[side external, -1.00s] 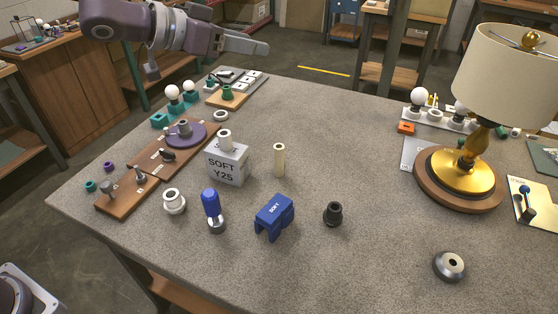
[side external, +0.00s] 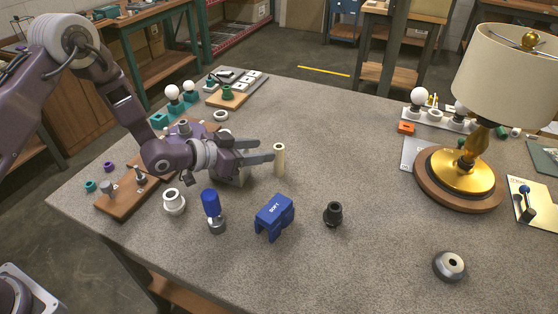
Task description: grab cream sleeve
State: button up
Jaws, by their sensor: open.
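A blue block (side external: 274,217), a blue-handled tool (side external: 212,208), a white ring part (side external: 173,201) and a black part (side external: 333,213) stand in front. The brass lamp (side external: 463,165) is right; table between is clear.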

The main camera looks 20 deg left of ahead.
aim_at(276, 148)
jog(key=x, duration=0.5)
jog(key=shift+w+d, duration=0.3)
jog(key=shift+d, duration=0.05)
grip_shut()
jog(key=shift+r, duration=0.1)
